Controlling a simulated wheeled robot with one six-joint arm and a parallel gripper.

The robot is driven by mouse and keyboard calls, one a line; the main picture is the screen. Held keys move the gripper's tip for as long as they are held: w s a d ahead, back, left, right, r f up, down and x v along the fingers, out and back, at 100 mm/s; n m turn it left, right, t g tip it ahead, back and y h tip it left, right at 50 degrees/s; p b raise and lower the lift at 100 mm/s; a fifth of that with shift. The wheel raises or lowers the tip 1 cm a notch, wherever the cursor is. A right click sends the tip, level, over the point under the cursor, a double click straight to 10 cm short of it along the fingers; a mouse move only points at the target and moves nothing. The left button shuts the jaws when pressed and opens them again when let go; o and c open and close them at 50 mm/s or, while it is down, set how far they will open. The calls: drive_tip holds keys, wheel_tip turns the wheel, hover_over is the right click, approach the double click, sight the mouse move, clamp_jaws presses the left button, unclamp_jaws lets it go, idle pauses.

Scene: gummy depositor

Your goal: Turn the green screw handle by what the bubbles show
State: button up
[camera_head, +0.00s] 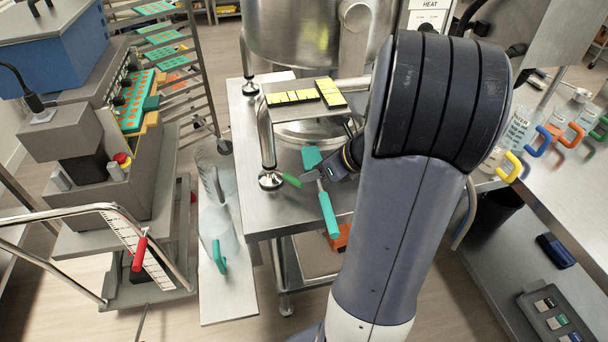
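The green screw handle (292,181) sticks out beside the round levelling foot (270,180) of a metal frame on the steel table. My gripper (316,175) is low over the table, just right of the green handle; touching or apart is unclear. Its fingers are small and partly hidden, so their opening cannot be read.
A teal-handled tool (328,215) shows at my gripper, near the table's front edge. A large steel kettle (305,35) stands behind the frame. Clear jugs stand on a white board (227,292) left of the steel table (246,135). My arm covers the table's right part.

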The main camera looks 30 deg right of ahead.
sight(297, 180)
drive_tip(key=v, duration=0.5)
drive_tip(key=shift+d+r, duration=0.1)
drive_tip(key=x, duration=1.1)
drive_tip(key=shift+s, duration=0.15)
drive_tip(key=shift+w+d+n+b, duration=0.15)
drive_tip(key=shift+w+n+b, duration=0.05)
drive_tip(key=shift+n+b, duration=0.1)
drive_tip(key=shift+w+d+n+g+y, duration=0.15)
drive_tip(key=shift+d+n+g+y, duration=0.25)
drive_tip(key=shift+n+y, duration=0.1)
drive_tip(key=shift+r, duration=0.1)
